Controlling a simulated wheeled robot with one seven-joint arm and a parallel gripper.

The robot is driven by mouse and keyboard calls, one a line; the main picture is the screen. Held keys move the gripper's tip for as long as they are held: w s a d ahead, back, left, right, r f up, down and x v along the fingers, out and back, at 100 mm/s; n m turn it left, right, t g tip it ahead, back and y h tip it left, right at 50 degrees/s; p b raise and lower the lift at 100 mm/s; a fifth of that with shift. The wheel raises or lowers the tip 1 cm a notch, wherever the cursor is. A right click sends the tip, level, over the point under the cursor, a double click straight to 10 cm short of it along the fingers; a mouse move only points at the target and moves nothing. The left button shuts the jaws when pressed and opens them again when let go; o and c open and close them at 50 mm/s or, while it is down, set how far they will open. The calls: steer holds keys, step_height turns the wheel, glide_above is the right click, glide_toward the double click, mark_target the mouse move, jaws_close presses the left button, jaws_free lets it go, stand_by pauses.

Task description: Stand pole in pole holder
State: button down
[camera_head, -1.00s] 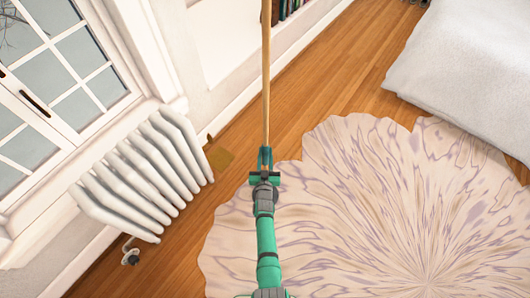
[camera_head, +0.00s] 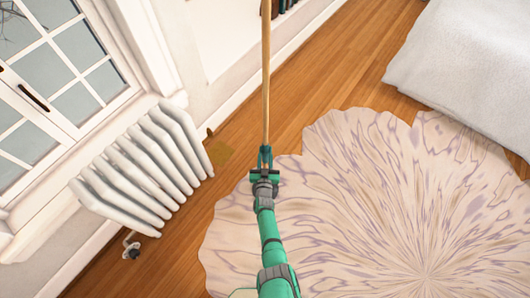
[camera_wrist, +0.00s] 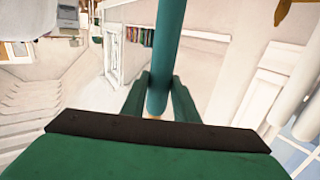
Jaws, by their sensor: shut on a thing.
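My gripper (camera_head: 264,160) is shut on the pole (camera_head: 266,75), a long, thin, tan rod in the head view. The pole runs from the gripper up past the top edge of that view, so its far end is hidden. In the wrist view the pole (camera_wrist: 166,55) shows as a thick teal shaft between my green fingers (camera_wrist: 158,95).
A white radiator (camera_head: 148,165) stands under the window at left. A pale patterned rug (camera_head: 400,200) covers the floor at right. A white bed (camera_head: 470,65) stands at upper right. Bare wood floor (camera_head: 330,75) runs between the wall, rug and bed.

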steer(key=c, duration=1.3)
jaws_free()
steer(key=shift+s, duration=0.1)
steer(key=shift+s+f, duration=0.1)
steer(key=shift+s, duration=2.55)
steer(key=shift+s+a+r, duration=0.1)
steer(key=shift+s+r, duration=0.05)
steer(key=shift+s, duration=1.2)
steer(key=shift+s+a+r, duration=0.1)
steer(key=shift+s+r, duration=0.05)
steer(key=shift+s, duration=1.15)
